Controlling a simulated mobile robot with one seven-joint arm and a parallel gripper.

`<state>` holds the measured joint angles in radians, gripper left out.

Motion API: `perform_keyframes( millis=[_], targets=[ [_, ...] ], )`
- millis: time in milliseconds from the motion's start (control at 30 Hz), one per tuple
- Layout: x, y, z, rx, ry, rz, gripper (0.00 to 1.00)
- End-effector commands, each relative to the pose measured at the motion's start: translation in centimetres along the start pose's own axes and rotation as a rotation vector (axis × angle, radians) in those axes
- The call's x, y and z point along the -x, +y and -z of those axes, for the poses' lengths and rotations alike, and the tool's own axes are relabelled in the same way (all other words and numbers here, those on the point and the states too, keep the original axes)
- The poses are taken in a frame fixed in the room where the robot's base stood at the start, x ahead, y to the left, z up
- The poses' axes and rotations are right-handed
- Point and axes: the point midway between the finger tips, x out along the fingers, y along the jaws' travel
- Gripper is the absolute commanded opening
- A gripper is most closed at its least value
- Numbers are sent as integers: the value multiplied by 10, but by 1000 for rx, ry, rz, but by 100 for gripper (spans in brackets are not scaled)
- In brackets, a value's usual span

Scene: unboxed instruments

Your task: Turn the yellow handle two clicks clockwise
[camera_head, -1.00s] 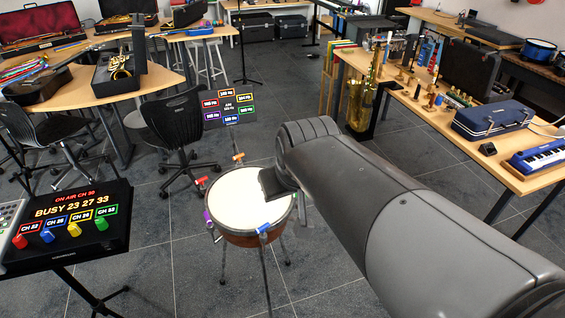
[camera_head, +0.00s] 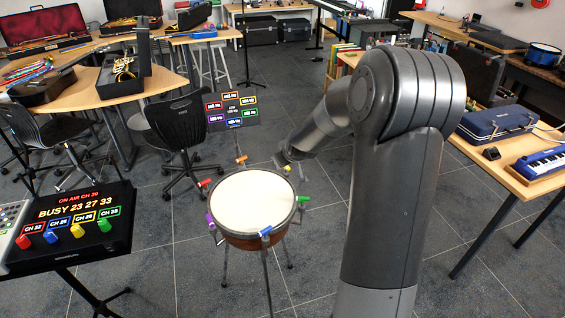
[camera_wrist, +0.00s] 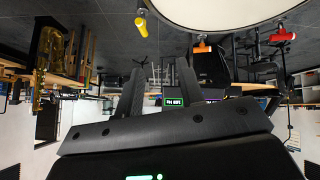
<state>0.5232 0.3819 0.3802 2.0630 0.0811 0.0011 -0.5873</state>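The drum (camera_head: 252,203) stands on thin legs with coloured handles around its rim. The yellow handle (camera_head: 287,168) is at its far right rim, close to my gripper (camera_head: 281,160). In the wrist view the yellow handle (camera_wrist: 142,27) hangs at the top, left of the drum's pale head (camera_wrist: 215,8). My gripper's two dark fingers (camera_wrist: 160,70) are apart with nothing between them, and the yellow handle is beyond their tips, not touching as seen there. The head view shows the fingers too small to judge.
Orange (camera_head: 241,160), red (camera_head: 204,182), purple (camera_head: 210,220), blue (camera_head: 265,231) and green (camera_head: 303,199) handles also ring the drum. A display of coloured Hz tiles (camera_head: 232,109) stands behind it. A knob panel (camera_head: 78,225) stands left; a table (camera_head: 520,178) right.

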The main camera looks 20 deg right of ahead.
Motion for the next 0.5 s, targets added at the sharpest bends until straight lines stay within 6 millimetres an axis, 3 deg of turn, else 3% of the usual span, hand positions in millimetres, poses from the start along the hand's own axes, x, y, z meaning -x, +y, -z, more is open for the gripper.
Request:
perform_keyframes(
  millis=[33, 200, 500],
  targets=[
    [-18, 7, -6, -10, 8, 0, 35],
    [-55, 23, -15, -22, 48, -14, 35],
    [-79, 31, -20, -28, 70, -24, 35]
  ],
)
